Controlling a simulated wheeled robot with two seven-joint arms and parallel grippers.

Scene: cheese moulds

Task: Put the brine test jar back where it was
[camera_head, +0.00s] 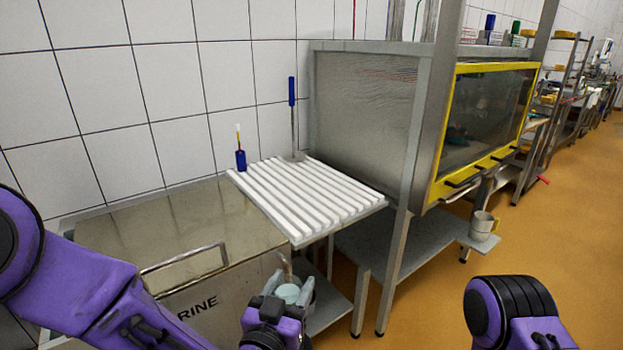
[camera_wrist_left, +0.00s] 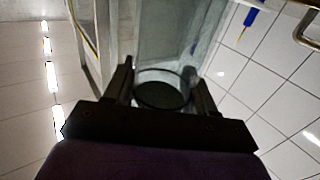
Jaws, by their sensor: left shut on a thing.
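My left gripper (camera_head: 290,292) is at the bottom middle of the head view, in front of the metal tank's right end. It is shut on the jar (camera_head: 288,293), whose pale teal round top shows between the fingers. In the left wrist view the jar (camera_wrist_left: 160,92) is a clear, round, glass-like vessel with a dark inside, between the two black fingers (camera_wrist_left: 165,90). The jar is held up in the air, and its lower part is hidden in the head view. My right arm shows at the lower right, but its gripper is out of view.
A metal brine tank (camera_head: 180,240) with a bar handle stands at the left. A white ribbed draining board (camera_head: 300,195) lies beyond it, with a blue-handled brush (camera_head: 240,158) and a blue-handled tool (camera_head: 292,105) behind. A yellow-framed cabinet (camera_head: 485,125) and a lower shelf holding a metal jug (camera_head: 482,226) are at the right.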

